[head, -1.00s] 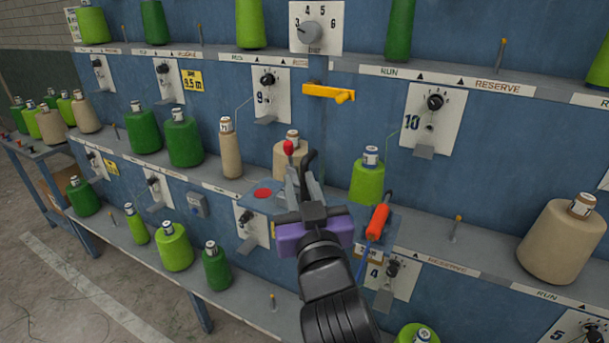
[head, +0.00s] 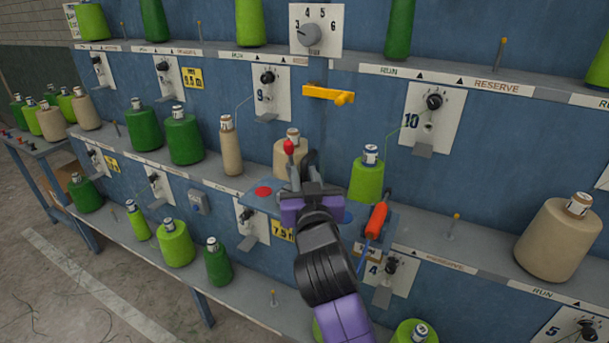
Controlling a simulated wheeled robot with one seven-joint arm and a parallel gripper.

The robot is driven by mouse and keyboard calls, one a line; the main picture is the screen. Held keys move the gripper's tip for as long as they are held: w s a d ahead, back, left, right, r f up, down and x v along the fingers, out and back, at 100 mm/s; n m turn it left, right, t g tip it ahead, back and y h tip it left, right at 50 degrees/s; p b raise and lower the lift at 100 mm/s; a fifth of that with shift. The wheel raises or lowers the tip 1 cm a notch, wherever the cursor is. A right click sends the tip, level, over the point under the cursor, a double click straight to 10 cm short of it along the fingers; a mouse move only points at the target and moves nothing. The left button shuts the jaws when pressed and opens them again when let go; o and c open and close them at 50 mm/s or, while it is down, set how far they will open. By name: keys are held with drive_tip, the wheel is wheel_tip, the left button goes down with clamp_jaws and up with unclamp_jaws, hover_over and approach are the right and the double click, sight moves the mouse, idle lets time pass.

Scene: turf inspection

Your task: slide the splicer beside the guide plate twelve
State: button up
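My gripper (head: 306,168), dark with a purple body, reaches over a small blue-grey tray (head: 352,236) on the middle shelf. A red-knobbed tool (head: 289,148) stands upright at its fingers; it may be the splicer, and its lower part is hidden by my gripper. I cannot tell whether the fingers grip it. An orange-handled tool (head: 376,220) lies at the tray's right end, apart from my gripper. Guide plates with dials carry numbers: plate nine (head: 280,84), plate ten (head: 447,104), plate four (head: 403,279). I cannot make out a plate marked twelve.
A beige cone (head: 288,158) stands close behind my gripper and a lime cone (head: 366,180) to its right. A yellow bracket (head: 327,94) juts from the blue panel above. Several green cones line the shelves at left. The right shelf has free room around a peg (head: 454,226).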

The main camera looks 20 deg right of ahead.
drive_tip(key=shift+c, duration=0.3)
clamp_jaws()
idle(1.1)
